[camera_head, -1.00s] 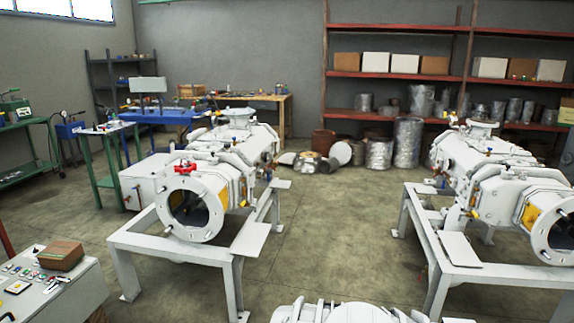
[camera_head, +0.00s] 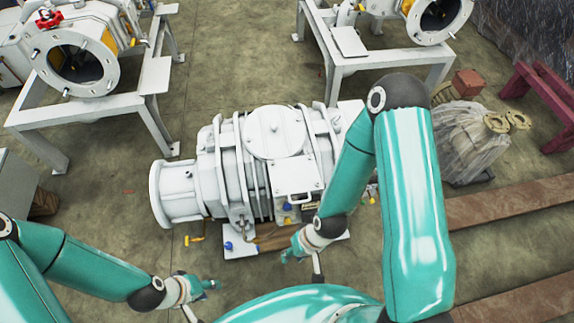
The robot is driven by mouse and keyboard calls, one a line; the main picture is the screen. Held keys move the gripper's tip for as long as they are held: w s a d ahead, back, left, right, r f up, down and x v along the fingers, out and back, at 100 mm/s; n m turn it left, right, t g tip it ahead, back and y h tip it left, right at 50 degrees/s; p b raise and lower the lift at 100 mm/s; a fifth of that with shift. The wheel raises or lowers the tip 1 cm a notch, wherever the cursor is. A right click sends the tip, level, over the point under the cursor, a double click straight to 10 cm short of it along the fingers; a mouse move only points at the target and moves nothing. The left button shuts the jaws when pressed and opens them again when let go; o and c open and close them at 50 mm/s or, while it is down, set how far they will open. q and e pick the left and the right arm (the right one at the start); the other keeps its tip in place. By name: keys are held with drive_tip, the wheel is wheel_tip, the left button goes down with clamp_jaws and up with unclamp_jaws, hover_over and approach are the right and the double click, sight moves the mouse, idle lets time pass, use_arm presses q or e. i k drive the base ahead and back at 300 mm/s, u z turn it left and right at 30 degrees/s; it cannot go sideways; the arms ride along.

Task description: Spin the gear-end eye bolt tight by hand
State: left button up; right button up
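A white screw vacuum pump (camera_head: 207,165) lies in the middle of the head view on a low base, with ribs around its body, a round cover on top and a wide flange at its left end. I cannot make out the gear-end eye bolt at this size. My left gripper (camera_head: 208,284) is at the lower left, below the pump and apart from it. My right gripper (camera_head: 290,256) is near the pump's front lower edge, and I cannot tell whether it touches anything. Whether either is open or shut is too small to see. My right arm hides the pump's right end.
Two more white machines on stands are behind, one at the upper left (camera_head: 104,68) and one at the top right (camera_head: 410,22). A plastic-wrapped item (camera_head: 468,140) and a red box (camera_head: 468,82) stand at right. Brown beams (camera_head: 510,205) lie at lower right.

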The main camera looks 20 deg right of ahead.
sight(335, 122)
drive_tip(key=z, duration=0.15)
drive_tip(key=k, duration=0.35)
drive_tip(key=u, duration=1.35)
drive_tip(key=i, duration=0.1)
drive_tip(key=z, duration=2.9)
drive_tip(key=i, duration=0.3)
drive_tip(key=z, duration=0.5)
drive_tip(key=i, duration=0.4)
drive_tip(key=u, duration=1.8)
